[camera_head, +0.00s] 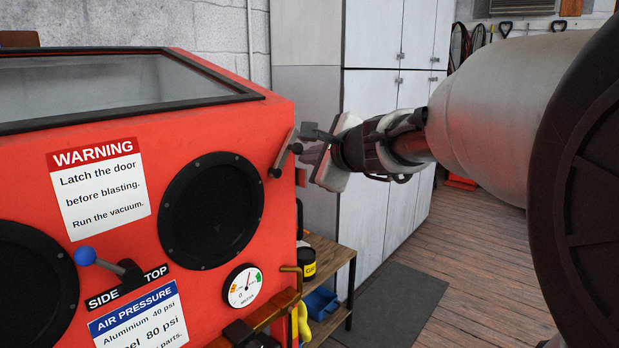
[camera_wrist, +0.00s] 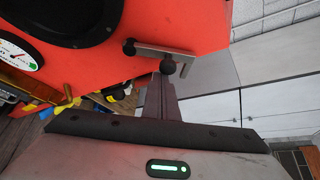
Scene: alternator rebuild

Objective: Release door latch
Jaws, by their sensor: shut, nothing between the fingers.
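My gripper (camera_head: 314,132) is right beside the latch's upper end, reaching in from the right.
A wooden bench (camera_head: 330,258) with a black-and-yellow can (camera_head: 306,263) stands beyond the cabinet's right side. Grey lockers (camera_head: 385,95) stand behind my gripper. A blue-knobbed lever (camera_head: 86,256) juts from the cabinet front. The floor mat (camera_head: 400,300) is clear.

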